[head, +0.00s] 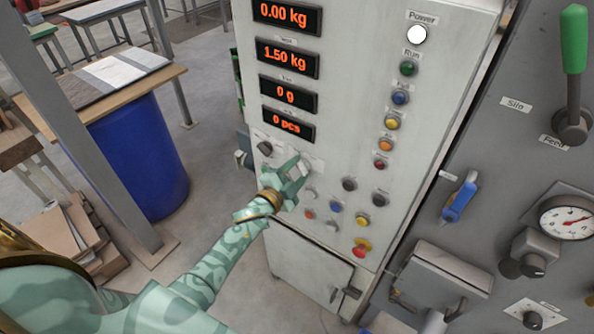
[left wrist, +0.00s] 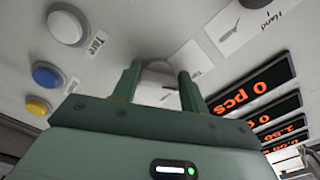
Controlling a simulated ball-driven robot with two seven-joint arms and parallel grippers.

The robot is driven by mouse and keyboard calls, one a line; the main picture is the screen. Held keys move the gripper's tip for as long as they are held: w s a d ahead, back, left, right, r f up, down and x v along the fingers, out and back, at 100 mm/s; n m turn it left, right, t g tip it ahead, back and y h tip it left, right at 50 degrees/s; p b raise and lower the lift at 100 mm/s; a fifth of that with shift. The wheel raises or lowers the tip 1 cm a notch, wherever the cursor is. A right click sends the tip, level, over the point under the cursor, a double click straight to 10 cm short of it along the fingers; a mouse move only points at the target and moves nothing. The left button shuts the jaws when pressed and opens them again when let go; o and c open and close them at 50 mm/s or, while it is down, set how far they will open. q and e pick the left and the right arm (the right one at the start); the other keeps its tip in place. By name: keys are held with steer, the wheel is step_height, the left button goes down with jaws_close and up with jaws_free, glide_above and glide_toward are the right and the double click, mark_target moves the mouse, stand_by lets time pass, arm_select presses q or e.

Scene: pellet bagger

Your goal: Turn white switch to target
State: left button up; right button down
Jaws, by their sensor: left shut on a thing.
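The white switch (left wrist: 158,70) is on the pale panel of the control cabinet (head: 345,85). In the left wrist view it sits between the two green fingers, partly hidden by them and the gripper body. My left gripper (left wrist: 158,78) is shut on it. In the head view my left gripper (head: 296,166) is against the panel below the red displays and covers the switch. The switch's exact pointing is hidden. My right gripper is not in view.
A dark knob (head: 265,148) is just left of my gripper. Several coloured buttons are to the right and below, including a red emergency knob (head: 362,246). A grey panel with a green-handled lever (head: 574,45) stands at the right. A blue barrel (head: 135,155) stands at the left.

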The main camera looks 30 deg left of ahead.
arm_select(q)
steer(key=shift+f, duration=0.1)
steer(key=o, duration=1)
steer(key=s, duration=0.5)
steer(key=s+a, duration=0.1)
steer(key=s, duration=0.5)
steer(key=s+a, duration=0.1)
steer(key=s, duration=0.4)
steer(key=shift+s+a, duration=0.15)
